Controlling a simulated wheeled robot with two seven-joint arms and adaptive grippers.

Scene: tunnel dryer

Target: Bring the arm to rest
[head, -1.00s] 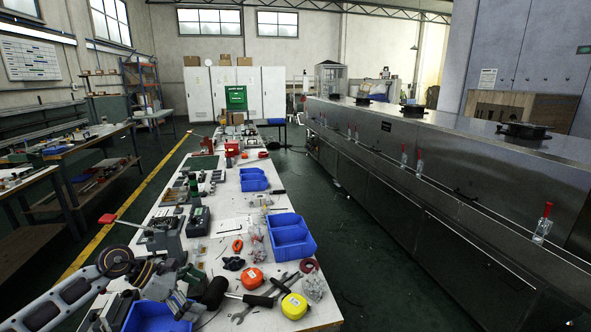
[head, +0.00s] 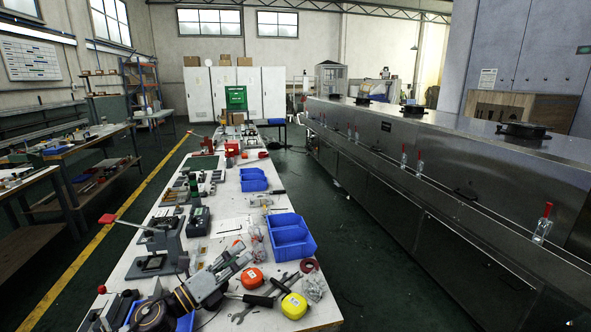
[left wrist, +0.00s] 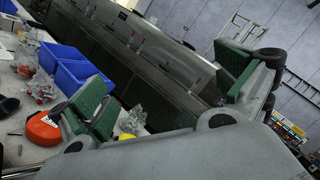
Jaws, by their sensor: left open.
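My left gripper (head: 238,262) is over the near part of the white workbench (head: 225,228) in the head view, with its arm coming in from the bottom left. It points up and to the right, near the orange tape measure (head: 252,279). In the left wrist view its two green-padded fingers (left wrist: 168,88) are spread wide apart with nothing between them. The gripper and wrist hide part of the bench and most of a blue bin at the near edge. My right gripper is not in view.
Blue bins (head: 291,240), a yellow tape measure (head: 294,306), wrenches and other tools crowd the bench. A grey press-like stand (head: 158,242) is left of the gripper. The long steel dryer (head: 430,170) runs along the right, with a clear floor aisle (head: 365,235) between.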

